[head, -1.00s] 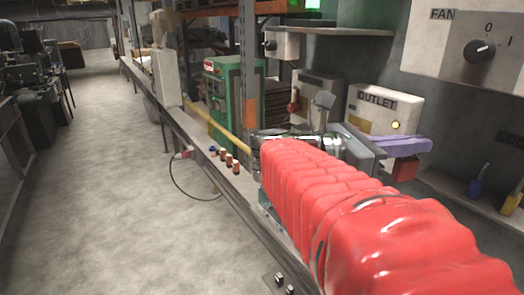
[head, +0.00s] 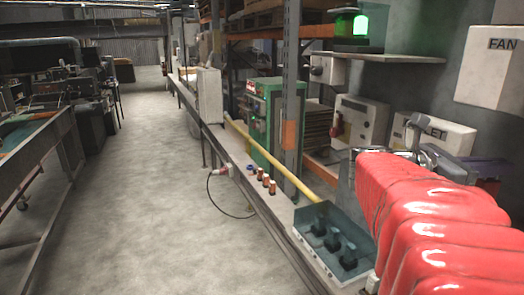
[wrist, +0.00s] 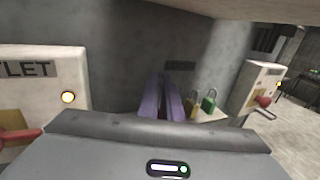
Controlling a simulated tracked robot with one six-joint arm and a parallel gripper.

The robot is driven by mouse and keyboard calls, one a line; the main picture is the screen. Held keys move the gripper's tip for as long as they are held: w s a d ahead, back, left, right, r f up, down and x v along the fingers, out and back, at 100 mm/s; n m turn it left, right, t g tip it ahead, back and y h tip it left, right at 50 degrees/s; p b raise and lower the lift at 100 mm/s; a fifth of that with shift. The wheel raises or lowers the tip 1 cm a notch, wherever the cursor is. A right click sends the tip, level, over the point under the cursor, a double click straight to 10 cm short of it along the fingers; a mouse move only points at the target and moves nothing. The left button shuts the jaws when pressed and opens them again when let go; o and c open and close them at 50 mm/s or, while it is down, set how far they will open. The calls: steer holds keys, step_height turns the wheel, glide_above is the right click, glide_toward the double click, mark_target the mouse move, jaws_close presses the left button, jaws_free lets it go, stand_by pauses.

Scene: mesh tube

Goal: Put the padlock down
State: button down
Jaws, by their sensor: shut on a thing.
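My gripper (wrist: 164,82) shows in the wrist view as two purple fingers close together, pointing at the grey wall. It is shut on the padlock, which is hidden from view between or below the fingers. In the head view my red-sleeved arm reaches to the right, and the purple fingers (head: 490,167) are partly hidden behind it. In the wrist view a green padlock (wrist: 209,103) and a yellow padlock (wrist: 192,107) are to the right of the fingers, apart from them.
Several small brown-orange items (head: 266,181) stand farther along. The OUTLET box (wrist: 40,85) with a lit lamp is left of my fingers. The floor (head: 150,200) at left is clear.

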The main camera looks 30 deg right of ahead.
steer(key=d, duration=0.6)
steer(key=s+d, duration=0.1)
steer(key=d, duration=0.1)
steer(key=shift+d, duration=0.4)
steer(key=shift+w+a+f, duration=0.1)
steer(key=shift+a+f, duration=0.05)
steer(key=shift+f, duration=1.4)
steer(key=shift+f, duration=0.1)
step_height(320, 180, down, 3)
steer(key=shift+r, duration=0.1)
steer(key=shift+d+f, duration=0.2)
steer(key=shift+f, duration=0.25)
steer(key=shift+f, duration=0.1)
steer(key=c, duration=1.9)
jaws_free()
steer(key=shift+c, duration=0.2)
